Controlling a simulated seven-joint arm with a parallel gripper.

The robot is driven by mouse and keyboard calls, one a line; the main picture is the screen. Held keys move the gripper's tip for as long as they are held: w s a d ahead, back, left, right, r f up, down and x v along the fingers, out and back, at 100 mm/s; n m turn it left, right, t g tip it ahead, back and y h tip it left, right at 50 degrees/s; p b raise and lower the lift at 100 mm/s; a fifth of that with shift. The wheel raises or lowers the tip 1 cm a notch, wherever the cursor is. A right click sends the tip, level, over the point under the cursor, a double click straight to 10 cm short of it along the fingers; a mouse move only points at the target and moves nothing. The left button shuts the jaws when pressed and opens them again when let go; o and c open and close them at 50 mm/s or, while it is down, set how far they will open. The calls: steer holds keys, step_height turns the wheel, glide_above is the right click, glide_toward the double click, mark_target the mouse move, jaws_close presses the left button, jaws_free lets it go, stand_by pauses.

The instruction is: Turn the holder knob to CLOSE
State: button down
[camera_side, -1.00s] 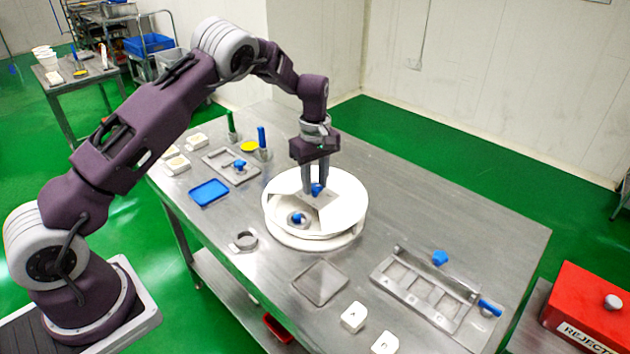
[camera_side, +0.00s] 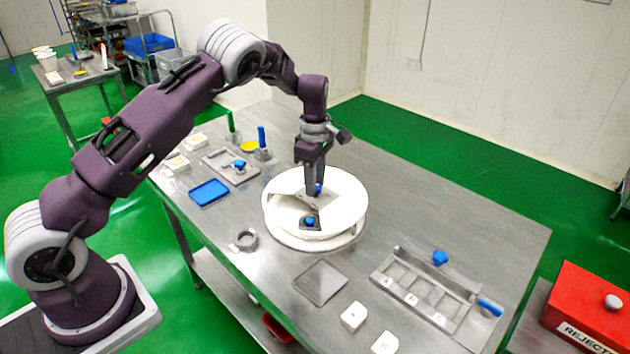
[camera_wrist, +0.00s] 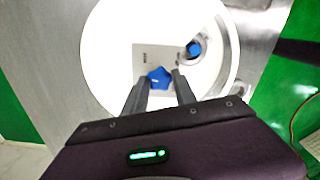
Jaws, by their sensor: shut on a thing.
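My gripper (camera_side: 314,192) points down over the white round dish (camera_side: 350,205) in the middle of the table. It is shut on a blue star-shaped knob (camera_wrist: 159,78), with one finger on each side. In the side view the fingers partly hide this knob (camera_side: 319,188). The knob sits on a pale grey plate (camera_wrist: 147,57) inside the dish; a small dark marking on the plate is too small to read. A second blue knob (camera_side: 310,222) on a grey base is near the dish's front rim; it also shows in the wrist view (camera_wrist: 194,48).
A grey ring (camera_side: 245,240), a flat square plate (camera_side: 321,282) and white blocks (camera_side: 353,316) lie in front. A metal frame (camera_side: 425,290) with blue knobs is at right. A blue tray (camera_side: 208,192) and a small plate (camera_side: 231,168) with a blue knob are at left. The back right is clear.

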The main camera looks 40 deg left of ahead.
steer(key=shift+w+r+n, duration=0.1)
steer(key=shift+r+n, duration=0.05)
steer(key=shift+n, duration=5.35)
steer(key=c, duration=1)
jaws_free()
